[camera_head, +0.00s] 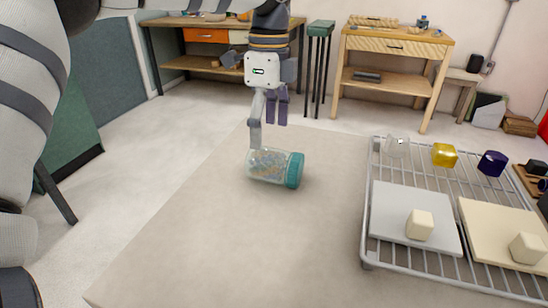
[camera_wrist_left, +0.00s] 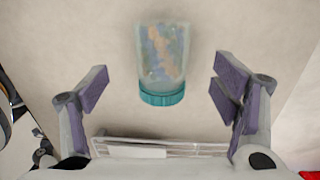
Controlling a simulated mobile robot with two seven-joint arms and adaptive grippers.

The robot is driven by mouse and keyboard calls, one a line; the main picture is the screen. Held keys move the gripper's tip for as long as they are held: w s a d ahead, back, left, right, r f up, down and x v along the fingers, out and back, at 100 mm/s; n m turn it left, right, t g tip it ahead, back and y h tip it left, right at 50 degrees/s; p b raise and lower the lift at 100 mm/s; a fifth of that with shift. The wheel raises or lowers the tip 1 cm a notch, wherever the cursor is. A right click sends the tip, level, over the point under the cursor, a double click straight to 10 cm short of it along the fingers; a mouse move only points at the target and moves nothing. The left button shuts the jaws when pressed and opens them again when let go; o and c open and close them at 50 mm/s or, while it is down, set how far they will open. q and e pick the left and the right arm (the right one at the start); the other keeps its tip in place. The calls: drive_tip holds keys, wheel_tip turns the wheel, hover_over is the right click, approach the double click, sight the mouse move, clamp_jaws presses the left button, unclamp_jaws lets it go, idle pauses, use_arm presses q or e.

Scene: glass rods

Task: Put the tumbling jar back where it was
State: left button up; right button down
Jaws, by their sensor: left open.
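The tumbling jar (camera_head: 270,166) is clear with a teal lid and pale, speckled contents. It lies on its side on the table, its lid facing right in the head view. In the left wrist view the jar (camera_wrist_left: 162,50) is upper centre, lid toward me, between the lines of the two fingers. My left gripper (camera_head: 267,133) is open and empty, with purple pads. It hangs over the jar; one finger's tip overlaps the jar's upper left edge in the head view, and I cannot tell whether it touches. My right gripper is not in view.
A wire rack (camera_head: 367,235) stands on the table (camera_head: 200,240) at the right, holding a grey tile (camera_head: 395,215), a cream tile (camera_head: 490,225) and several small blocks. The table left of and in front of the jar is bare. Workbenches stand behind.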

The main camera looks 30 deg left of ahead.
sight(267, 149)
use_arm(q)
drive_tip(key=f, duration=0.7)
drive_tip(key=shift+s+f, duration=0.2)
drive_tip(key=shift+f, duration=0.2)
drive_tip(key=c, duration=1.7)
